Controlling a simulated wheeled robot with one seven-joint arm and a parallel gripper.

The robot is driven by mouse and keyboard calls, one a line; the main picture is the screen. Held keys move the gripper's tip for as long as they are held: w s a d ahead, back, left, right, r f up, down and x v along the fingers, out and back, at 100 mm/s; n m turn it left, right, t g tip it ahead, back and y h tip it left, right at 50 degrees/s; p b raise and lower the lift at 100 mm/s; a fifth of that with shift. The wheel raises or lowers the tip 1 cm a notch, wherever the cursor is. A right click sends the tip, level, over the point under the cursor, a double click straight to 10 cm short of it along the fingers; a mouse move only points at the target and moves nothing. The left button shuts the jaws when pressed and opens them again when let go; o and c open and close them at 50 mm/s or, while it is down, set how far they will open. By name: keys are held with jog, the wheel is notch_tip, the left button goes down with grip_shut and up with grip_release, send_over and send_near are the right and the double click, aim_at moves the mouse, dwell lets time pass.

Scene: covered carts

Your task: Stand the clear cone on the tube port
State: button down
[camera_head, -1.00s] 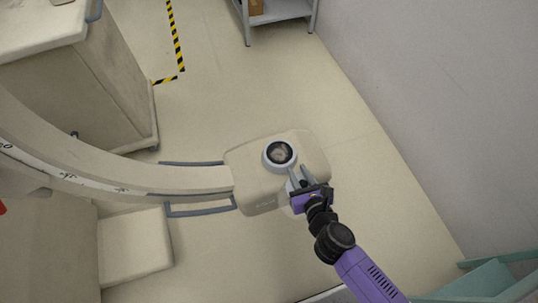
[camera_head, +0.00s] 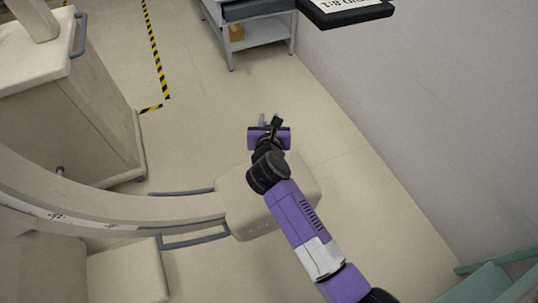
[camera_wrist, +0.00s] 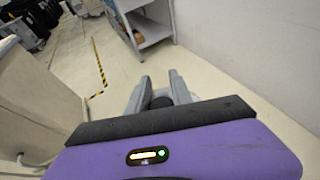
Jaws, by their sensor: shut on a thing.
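My gripper (camera_head: 269,121) is above the far edge of the beige tube housing (camera_head: 242,222), with the purple hand and black wrist behind it. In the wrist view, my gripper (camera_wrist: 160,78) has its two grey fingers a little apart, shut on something. Only a small dark rounded piece, taken as part of the clear cone (camera_wrist: 162,101), shows between the fingers. The cone's clear wall cannot be made out. The round tube port is hidden behind my arm in the head view and is outside the wrist view.
A curved beige arm (camera_head: 130,228) with grey handrails (camera_head: 188,241) carries the housing. A covered cart (camera_head: 75,110) stands at left, and a grey shelf cart (camera_head: 255,38) at the back. A dark panel with a label (camera_head: 345,13) hangs at top right. Floor right of the housing is clear.

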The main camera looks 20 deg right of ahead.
notch_tip(320, 180, down, 15)
jog(key=b, duration=0.4)
jog(key=c, duration=1.1)
grip_release()
jog(key=shift+c, duration=0.2)
jog(key=p+v, duration=0.1)
jog(key=v, duration=1.1)
jog(key=shift+s+r, duration=0.1)
jog(key=shift+r, duration=0.05)
